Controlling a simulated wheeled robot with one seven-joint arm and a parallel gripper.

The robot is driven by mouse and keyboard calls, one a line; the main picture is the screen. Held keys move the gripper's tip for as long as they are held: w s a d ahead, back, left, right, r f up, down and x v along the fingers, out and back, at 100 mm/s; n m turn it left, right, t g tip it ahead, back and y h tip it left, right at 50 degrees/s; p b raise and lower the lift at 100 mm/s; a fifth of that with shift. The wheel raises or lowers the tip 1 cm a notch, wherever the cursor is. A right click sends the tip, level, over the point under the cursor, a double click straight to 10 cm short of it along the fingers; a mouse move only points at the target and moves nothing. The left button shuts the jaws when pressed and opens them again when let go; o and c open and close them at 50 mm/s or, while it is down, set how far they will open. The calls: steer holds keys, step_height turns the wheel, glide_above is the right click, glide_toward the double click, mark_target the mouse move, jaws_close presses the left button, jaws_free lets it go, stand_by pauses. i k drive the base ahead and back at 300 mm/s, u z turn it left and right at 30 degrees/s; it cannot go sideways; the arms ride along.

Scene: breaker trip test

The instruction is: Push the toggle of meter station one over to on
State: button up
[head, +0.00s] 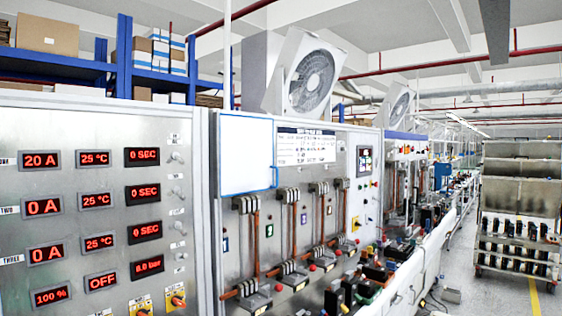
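The metal meter panel (60,130) fills the left of the head view. Its top row of red displays reads 20 A (40,160), 25 °C (95,158) and 0 SEC (142,156). A small silvery toggle (176,157) sits at the right end of that row, below a small white label. Its position is too small to tell. Similar toggles sit below it, beside the rows labelled two (9,211) and three (11,260). The top row's label is partly cut off at the left edge. My gripper is not in view.
Orange-handled rotary switches (177,301) are at the panel's bottom. To the right stands a test bench with copper bars (256,235) and a white board (246,155). A rack cart (518,225) stands at the far right, with open floor before it.

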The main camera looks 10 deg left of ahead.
mark_target(180, 160)
steer(key=z, duration=0.5)
steer(key=i, duration=1.25)
steer(key=u, duration=2.4)
